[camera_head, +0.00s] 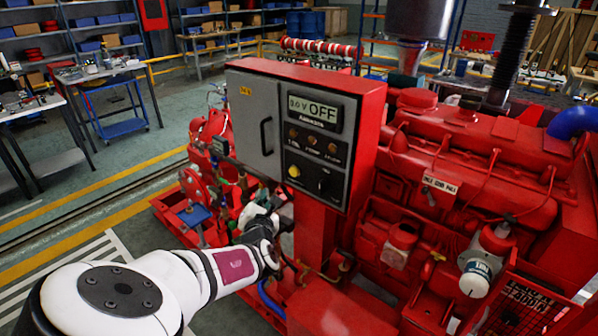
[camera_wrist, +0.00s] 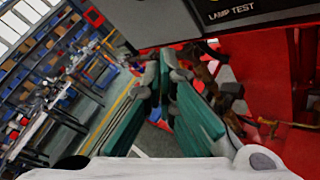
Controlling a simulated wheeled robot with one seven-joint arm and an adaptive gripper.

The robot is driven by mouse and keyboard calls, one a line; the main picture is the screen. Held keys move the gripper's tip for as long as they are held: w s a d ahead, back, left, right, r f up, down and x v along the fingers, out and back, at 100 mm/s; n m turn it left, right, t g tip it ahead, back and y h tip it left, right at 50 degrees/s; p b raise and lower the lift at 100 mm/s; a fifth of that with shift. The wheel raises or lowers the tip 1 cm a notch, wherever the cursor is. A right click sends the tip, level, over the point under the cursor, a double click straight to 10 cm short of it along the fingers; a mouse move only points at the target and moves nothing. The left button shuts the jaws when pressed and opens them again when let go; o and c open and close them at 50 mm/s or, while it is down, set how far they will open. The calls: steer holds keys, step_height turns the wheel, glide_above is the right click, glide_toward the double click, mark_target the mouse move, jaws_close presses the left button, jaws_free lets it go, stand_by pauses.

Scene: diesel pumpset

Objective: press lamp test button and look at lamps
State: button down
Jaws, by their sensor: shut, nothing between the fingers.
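The red control box (camera_head: 365,120) has a dark panel with three small amber-brown lamps (camera_head: 312,141) in a row, and they look dull. A display (camera_head: 314,109) above them reads "3.0 V OFF". Below the lamps sit a yellow button (camera_head: 294,170) and a black knob (camera_head: 323,184). In the wrist view, the box's lower edge shows a "LAMP TEST" label (camera_wrist: 232,12); the button itself is out of that view. My gripper (camera_head: 258,212) is below and left of the panel, apart from it. Its green-padded fingers (camera_wrist: 165,65) are shut and empty in the wrist view.
The red diesel engine (camera_head: 460,160) fills the right. A red pump with a handwheel (camera_head: 192,183) stands left of the box. A grey door with a black handle (camera_head: 266,136) adjoins the panel. Open floor (camera_head: 130,185) lies to the left, with workbenches and shelves behind.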

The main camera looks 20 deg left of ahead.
mark_target(294, 172)
steer(key=shift+w, duration=0.1)
steer(key=w+d+b, duration=0.3)
steer(key=w+b, duration=0.1)
steer(key=w, duration=0.4)
steer(key=shift+d, duration=0.2)
steer(key=shift+w, duration=0.1)
stand_by(1.5)
steer(key=shift+w+d, duration=0.2)
steer(key=shift+w, duration=0.1)
steer(key=shift+w+d, duration=0.15)
steer(key=shift+w, duration=0.25)
stand_by(1.0)
steer(key=shift+s, duration=0.1)
steer(key=shift+s+a+p, duration=0.3)
steer(key=shift+s+p, duration=0.35)
steer(key=shift+s, duration=0.05)
